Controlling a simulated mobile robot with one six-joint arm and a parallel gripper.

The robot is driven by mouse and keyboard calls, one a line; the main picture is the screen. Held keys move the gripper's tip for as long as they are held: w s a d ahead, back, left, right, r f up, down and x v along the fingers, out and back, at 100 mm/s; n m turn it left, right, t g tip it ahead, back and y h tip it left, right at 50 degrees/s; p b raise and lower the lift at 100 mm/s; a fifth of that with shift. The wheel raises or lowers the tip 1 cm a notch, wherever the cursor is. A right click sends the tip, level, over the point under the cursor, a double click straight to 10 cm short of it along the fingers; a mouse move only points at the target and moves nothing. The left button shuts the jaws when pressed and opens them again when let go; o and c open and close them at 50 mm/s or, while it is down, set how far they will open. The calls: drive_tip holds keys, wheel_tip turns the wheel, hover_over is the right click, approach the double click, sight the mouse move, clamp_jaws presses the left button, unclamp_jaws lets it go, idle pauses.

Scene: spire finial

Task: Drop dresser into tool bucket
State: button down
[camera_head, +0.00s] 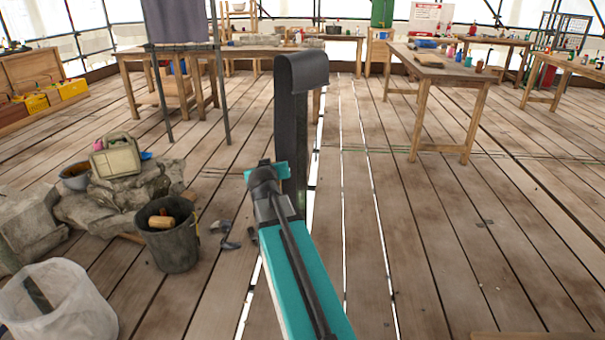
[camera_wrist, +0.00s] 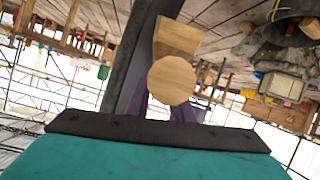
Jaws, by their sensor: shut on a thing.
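The tool bucket (camera_head: 182,252) is a dark, worn pail standing upright on the floor at the left of the head view, with a wooden-headed tool inside. It also shows partly at the top right corner of the wrist view (camera_wrist: 278,14). The dresser (camera_wrist: 172,80) is a pale wooden tool with an octagonal end facing the wrist camera. My gripper (camera_wrist: 168,108) is shut on it; only parts of the purple fingers show behind the wood. In the head view the dresser and fingertips cannot be made out. My teal arm is right of the bucket.
A white bucket (camera_head: 62,305) stands in front of the tool bucket. Rubble stones (camera_head: 135,187) with a beige case (camera_head: 116,158) lie behind it. Small dark tools (camera_head: 228,240) lie on the floor to its right.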

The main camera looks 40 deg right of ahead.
drive_tip(key=w+a+r+n+t+y, duration=0.1)
drive_tip(key=a+r+n+y, duration=0.1)
drive_tip(key=a, duration=0.9)
drive_tip(key=w+a+r+n+t+y, duration=0.1)
drive_tip(key=a+n+y, duration=0.2)
drive_tip(key=a, duration=0.8)
drive_tip(key=w+a+r+n+y, duration=0.1)
drive_tip(key=a+r+n+y, duration=0.1)
drive_tip(key=a, duration=0.9)
drive_tip(key=shift+w+r+t+y, duration=0.35)
drive_tip(key=shift+t+y, duration=0.05)
drive_tip(key=shift+y, duration=0.2)
